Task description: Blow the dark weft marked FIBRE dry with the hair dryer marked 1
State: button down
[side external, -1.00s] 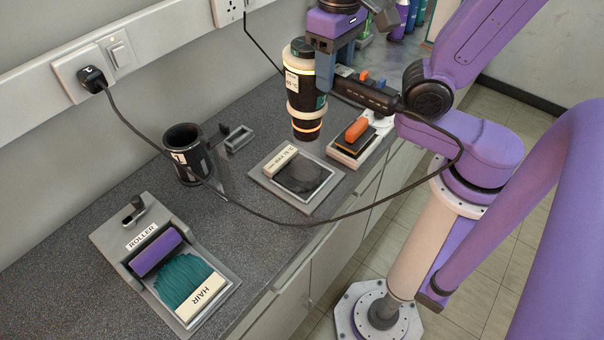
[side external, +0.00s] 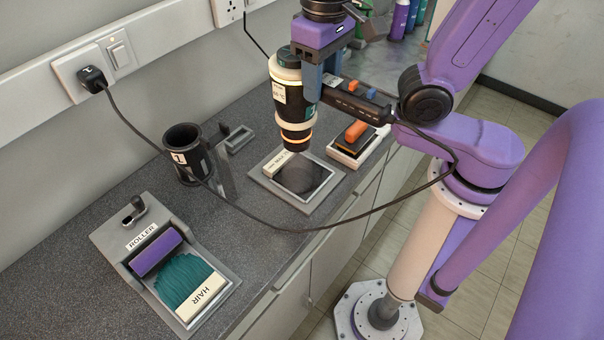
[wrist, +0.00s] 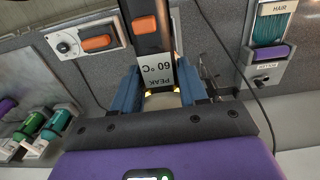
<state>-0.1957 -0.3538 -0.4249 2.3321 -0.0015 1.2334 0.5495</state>
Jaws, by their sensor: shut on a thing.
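My gripper (side external: 312,78) is shut on the hair dryer (side external: 293,115), a white and black barrel held over the counter. Its nozzle points down, slightly tilted, and a ring near the nozzle glows orange. The black handle carries blue and orange switches. In the wrist view the dryer (wrist: 160,72) sits between the blue fingers, its label reading 60 °C PEAK. The dark weft (side external: 303,178) lies in a grey tray (side external: 318,207) below the nozzle, apart from it. The nozzle partly covers the weft's pale label strip (side external: 276,164), whose writing is too small to read.
A dark cup holder marked 1 (side external: 185,155) stands at the wall. The dryer's cord (side external: 285,229) loops from the wall plug (side external: 92,77) across the counter front. A ROLLER tray (side external: 133,262) with teal HAIR weft (side external: 185,282) is front left.

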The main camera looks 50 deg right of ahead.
jog(key=shift+r, duration=2.5)
